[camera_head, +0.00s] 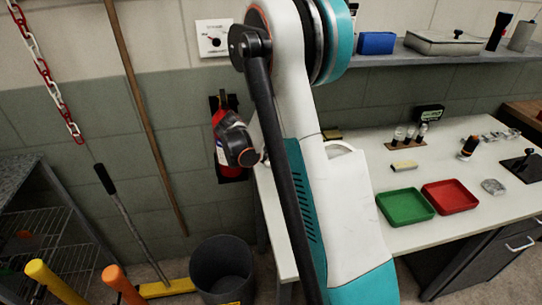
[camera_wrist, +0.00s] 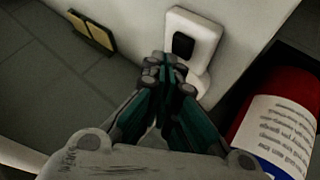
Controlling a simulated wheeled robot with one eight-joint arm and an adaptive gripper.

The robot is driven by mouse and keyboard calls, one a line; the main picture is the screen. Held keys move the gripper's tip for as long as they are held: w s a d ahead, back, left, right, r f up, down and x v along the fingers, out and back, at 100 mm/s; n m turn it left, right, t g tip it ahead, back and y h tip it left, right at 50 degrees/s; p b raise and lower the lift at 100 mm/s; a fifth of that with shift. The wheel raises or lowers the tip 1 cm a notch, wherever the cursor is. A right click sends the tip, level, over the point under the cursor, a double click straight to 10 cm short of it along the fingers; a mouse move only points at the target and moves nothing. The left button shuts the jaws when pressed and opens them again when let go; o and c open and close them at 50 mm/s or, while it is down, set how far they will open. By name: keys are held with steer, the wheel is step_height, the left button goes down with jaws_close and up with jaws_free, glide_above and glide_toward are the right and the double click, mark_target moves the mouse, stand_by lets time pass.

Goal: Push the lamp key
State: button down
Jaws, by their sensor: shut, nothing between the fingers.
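In the wrist view, a white wall plate (camera_wrist: 205,40) with a black key (camera_wrist: 183,45) is at the upper middle, on a pale wall. I take this black key for the lamp key. My gripper (camera_wrist: 168,70) is shut and empty. Its fingertips are just below and left of the key in the picture, overlapping the plate's lower edge. I cannot tell whether they touch it. In the head view my arm covers much of the middle, and I cannot make out the fingertips there. A white plate with a dark knob (camera_head: 213,40) is high on the wall there.
A red extinguisher (camera_wrist: 275,110) is close on the right in the wrist view. A workbench (camera_head: 440,225) with green (camera_head: 405,207) and red (camera_head: 450,197) trays stands at right; a grey bin (camera_head: 222,270) is below.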

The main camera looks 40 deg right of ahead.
mark_target(269, 155)
steer(key=shift+r, duration=0.1)
steer(key=shift+r+p, duration=1.85)
steer(key=shift+r, duration=1.05)
